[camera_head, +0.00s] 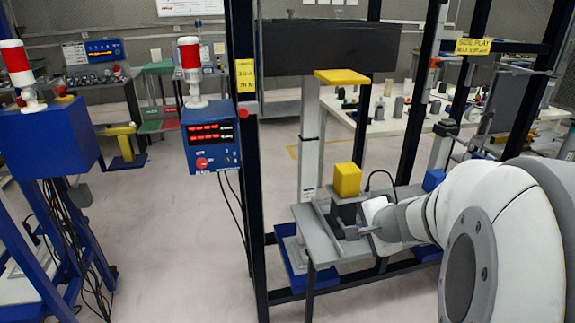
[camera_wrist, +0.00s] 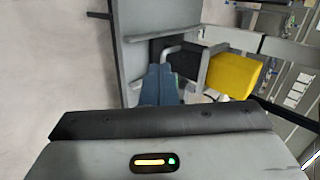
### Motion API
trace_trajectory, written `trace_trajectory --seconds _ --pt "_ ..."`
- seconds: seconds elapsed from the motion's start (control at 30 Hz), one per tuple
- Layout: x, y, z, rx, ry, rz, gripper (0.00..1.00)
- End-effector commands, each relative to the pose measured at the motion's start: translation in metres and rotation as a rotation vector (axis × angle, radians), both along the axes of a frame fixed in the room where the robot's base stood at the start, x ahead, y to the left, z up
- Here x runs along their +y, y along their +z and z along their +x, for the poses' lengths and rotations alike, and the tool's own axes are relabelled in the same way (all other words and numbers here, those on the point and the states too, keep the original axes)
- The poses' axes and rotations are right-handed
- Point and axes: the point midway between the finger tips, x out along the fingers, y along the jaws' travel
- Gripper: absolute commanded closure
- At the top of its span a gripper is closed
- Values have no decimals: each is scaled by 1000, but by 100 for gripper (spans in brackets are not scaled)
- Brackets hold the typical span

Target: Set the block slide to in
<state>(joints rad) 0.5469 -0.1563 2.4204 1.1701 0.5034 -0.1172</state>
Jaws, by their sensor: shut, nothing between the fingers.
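The block slide is a dark carriage (camera_head: 345,213) topped by a yellow block (camera_head: 347,180), on a grey rail tray (camera_head: 306,219) at the centre right of the head view. In the wrist view the yellow block (camera_wrist: 232,75) lies to the right, with the dark carriage (camera_wrist: 186,62) beside it and the grey tray (camera_wrist: 135,50) to the left. A small light grey handle (camera_wrist: 172,49) sits at the carriage. My gripper (camera_wrist: 160,72) is shut and empty, its fingertips right by the handle; I cannot tell whether they touch. The gripper also shows beside the carriage in the head view (camera_head: 353,233).
A dark upright post (camera_head: 245,150) stands left of the slide, carrying a blue control box (camera_head: 212,137) with a red lamp. A yellow plate (camera_head: 341,77) is above the slide. A blue part (camera_head: 433,180) is at the right.

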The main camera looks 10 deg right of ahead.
Motion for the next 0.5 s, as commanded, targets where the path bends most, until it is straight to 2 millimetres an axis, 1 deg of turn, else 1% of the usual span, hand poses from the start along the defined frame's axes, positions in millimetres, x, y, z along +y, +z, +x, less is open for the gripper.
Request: trace_trajectory --seconds 0.03,0.1,0.17,0.27,0.37,0.5 --pt "-12 10 1 -11 -56 18 100" --pt "-22 12 3 -24 -104 34 100" --pt "-26 11 5 -28 -125 40 100" --pt "-27 2 12 -30 -132 44 100" --pt "-26 -11 24 -28 -129 43 100" --pt "-24 -33 46 -27 -128 43 100"
